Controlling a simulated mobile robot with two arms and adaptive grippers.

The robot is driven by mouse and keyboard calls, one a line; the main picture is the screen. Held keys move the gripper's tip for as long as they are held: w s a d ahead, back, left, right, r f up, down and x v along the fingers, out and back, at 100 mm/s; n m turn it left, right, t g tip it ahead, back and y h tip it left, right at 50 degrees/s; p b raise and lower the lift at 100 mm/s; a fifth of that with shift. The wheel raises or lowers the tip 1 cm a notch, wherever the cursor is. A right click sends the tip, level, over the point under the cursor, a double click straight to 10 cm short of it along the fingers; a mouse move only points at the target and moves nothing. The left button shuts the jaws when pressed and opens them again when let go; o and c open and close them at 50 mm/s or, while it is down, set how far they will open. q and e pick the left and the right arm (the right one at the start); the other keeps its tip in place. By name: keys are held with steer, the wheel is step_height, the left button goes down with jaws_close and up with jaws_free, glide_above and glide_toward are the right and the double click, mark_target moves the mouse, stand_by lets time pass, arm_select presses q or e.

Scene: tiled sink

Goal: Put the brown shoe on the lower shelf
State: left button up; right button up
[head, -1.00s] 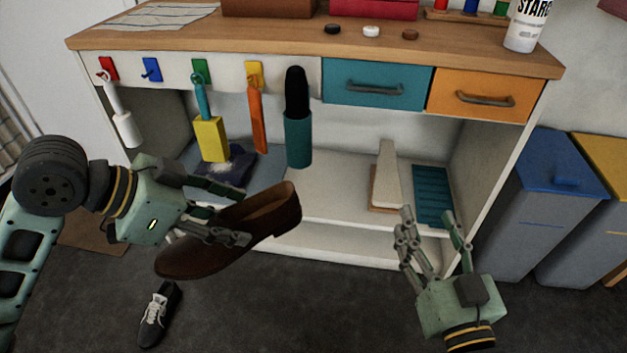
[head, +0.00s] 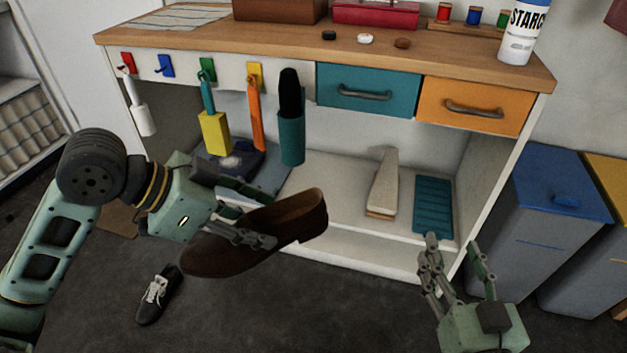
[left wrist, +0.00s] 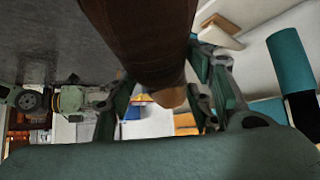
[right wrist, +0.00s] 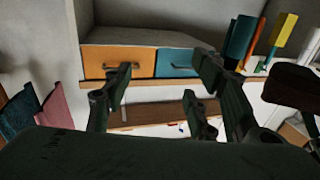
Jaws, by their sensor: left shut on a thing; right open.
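The brown shoe (head: 225,257) is held in the air by my left gripper (head: 255,222), in front of the bench, with its toe to the left and its heel to the right. The left gripper is shut on its middle; the shoe also fills the upper middle of the left wrist view (left wrist: 150,40). The white lower shelf (head: 335,185) lies under the bench, behind and to the right of the shoe. My right gripper (head: 458,245) is open and empty in front of the shelf's right end. The right wrist view shows part of the shoe (right wrist: 300,88) at its right edge.
A black shoe (head: 158,295) lies on the floor. Bins (head: 555,200) stand at right.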

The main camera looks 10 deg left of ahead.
arm_select(q)
steer(key=shift+a+r+p, duration=0.15)
steer(key=shift+r+p, duration=0.55)
steer(key=shift+r, duration=0.1)
steer(key=shift+r+p, duration=0.65)
steer(key=shift+f, duration=0.2)
arm_select(e)
steer(key=s+d+f+g+h, duration=0.1)
steer(key=s+f+g, duration=0.1)
steer(key=f, duration=0.3)
steer(key=s+d+f+g, duration=0.1)
steer(key=s+f+g, duration=0.1)
steer(key=f+g, duration=0.2)
step_height(320, 180, down, 2)
steer(key=shift+s+d+g+h, duration=0.25)
steer(key=shift+s+g+h, duration=0.05)
steer(key=shift+s+h, duration=0.1)
